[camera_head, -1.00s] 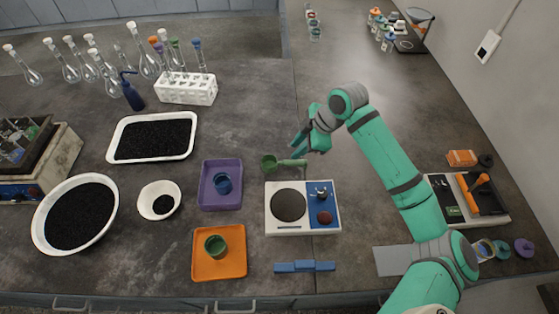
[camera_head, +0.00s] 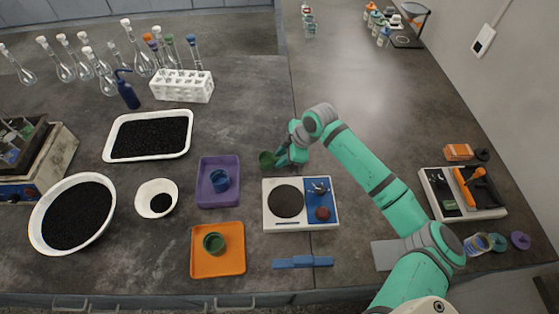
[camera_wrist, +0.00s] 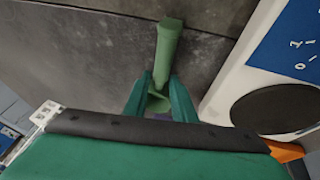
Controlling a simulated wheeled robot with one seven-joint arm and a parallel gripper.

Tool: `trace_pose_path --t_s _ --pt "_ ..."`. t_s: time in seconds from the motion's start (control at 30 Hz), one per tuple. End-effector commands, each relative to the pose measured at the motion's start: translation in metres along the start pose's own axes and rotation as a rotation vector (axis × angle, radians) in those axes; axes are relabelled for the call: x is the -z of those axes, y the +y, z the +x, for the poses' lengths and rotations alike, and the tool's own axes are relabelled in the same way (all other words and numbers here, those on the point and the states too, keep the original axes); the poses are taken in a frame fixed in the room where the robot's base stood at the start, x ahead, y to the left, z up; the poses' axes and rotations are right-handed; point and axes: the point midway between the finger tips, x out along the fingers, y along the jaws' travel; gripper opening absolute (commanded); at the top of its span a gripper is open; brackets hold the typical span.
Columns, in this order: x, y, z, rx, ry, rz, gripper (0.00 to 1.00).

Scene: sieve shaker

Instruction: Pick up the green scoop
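The green scoop (camera_head: 266,160) lies on the dark worktop, just above the white-and-blue scale in the head view. Its cup shows there, but my gripper (camera_head: 285,158) covers most of its handle. In the wrist view the green handle (camera_wrist: 168,48) runs up from between the two fingertips of my gripper (camera_wrist: 160,85). The fingers stand on either side of the handle, very near it. I cannot tell whether they press on it.
The scale (camera_head: 272,225) stands right beside the scoop. A purple tray (camera_head: 209,200) with a blue cup is to the left, and an orange tray (camera_head: 232,268) with a green cup is lower left. A white rack (camera_head: 180,88) stands further back. The worktop behind the scoop is clear.

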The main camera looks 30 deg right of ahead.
Motion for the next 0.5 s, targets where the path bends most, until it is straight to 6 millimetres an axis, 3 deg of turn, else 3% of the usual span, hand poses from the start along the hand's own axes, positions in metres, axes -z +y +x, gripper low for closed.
trace_pose_path --t_s 0.17,0.27,0.3,0.5 --pt "0.0000 0.0001 0.0001 0.000 0.000 0.000 0.24" --pt "0.0001 0.0001 0.0000 0.000 0.000 0.000 0.03" --pt "0.0001 0.0001 0.0000 0.000 0.000 0.000 0.00" --pt "0.0001 0.0002 -0.0003 -0.001 0.001 0.000 0.00"
